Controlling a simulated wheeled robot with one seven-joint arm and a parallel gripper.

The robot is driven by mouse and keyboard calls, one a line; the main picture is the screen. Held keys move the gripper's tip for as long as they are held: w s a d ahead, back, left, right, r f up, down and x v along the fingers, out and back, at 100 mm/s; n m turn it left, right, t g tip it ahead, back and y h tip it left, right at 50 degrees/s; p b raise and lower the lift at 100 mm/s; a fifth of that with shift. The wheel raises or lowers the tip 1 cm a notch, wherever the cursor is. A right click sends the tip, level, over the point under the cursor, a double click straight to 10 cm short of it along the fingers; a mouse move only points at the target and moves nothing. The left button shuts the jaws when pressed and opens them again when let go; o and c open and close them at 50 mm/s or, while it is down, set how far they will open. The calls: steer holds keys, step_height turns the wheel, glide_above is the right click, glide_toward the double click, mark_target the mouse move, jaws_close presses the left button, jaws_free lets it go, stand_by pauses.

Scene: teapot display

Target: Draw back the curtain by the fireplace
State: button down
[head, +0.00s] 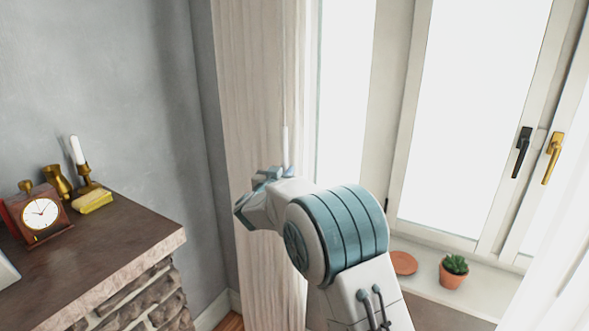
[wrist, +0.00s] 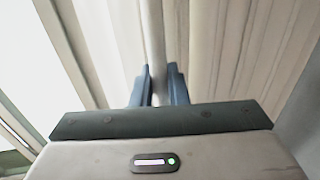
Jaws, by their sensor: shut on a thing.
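The pale, pleated curtain (head: 245,85) hangs between the grey wall by the fireplace (head: 140,290) and the window. A thin white rod (head: 285,138) hangs down in front of the curtain, close to its window-side edge. My gripper (head: 286,171) is at the rod's lower end. In the wrist view the blue fingers (wrist: 158,76) are shut on the rod (wrist: 153,38), with the curtain folds (wrist: 220,45) behind them. My arm hides part of the curtain's lower right edge in the head view.
A clock (head: 42,213), a brass candlestick (head: 84,180) and a yellow object (head: 93,201) stand on the mantel at left. On the sill are a potted succulent (head: 453,271) and a terracotta saucer (head: 404,262). Another white curtain (head: 555,275) hangs at the right edge.

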stand_by(0.3)
steer(key=c, duration=1.5)
jaws_free()
steer(key=shift+d, duration=0.1)
steer(key=b+v, duration=0.4)
steer(key=v, duration=0.9)
steer(key=shift+s, duration=0.35)
